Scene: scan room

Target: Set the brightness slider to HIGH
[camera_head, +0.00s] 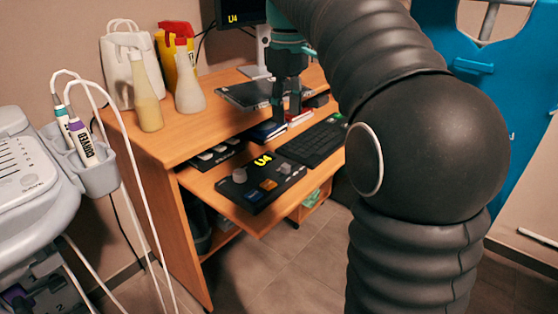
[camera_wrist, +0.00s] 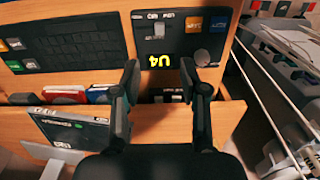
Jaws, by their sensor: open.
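A black control panel (camera_head: 262,192) lies on the pulled-out lower shelf of the desk. It carries a yellow "U4" display, a round grey knob (camera_head: 239,175), a smaller grey cap (camera_head: 285,168) that may be the slider, and coloured buttons. In the wrist view the panel (camera_wrist: 178,75) appears upside down, with the round knob (camera_wrist: 202,57) at its right.
A keyboard (camera_head: 314,141) lies right of the panel, and a small black device (camera_head: 215,155) lies to its left. A dark flat device (camera_head: 250,94), books (camera_head: 266,132) and bottles (camera_head: 188,92) are on or near the desk top (camera_head: 165,150). A medical cart (camera_head: 28,190) stands left.

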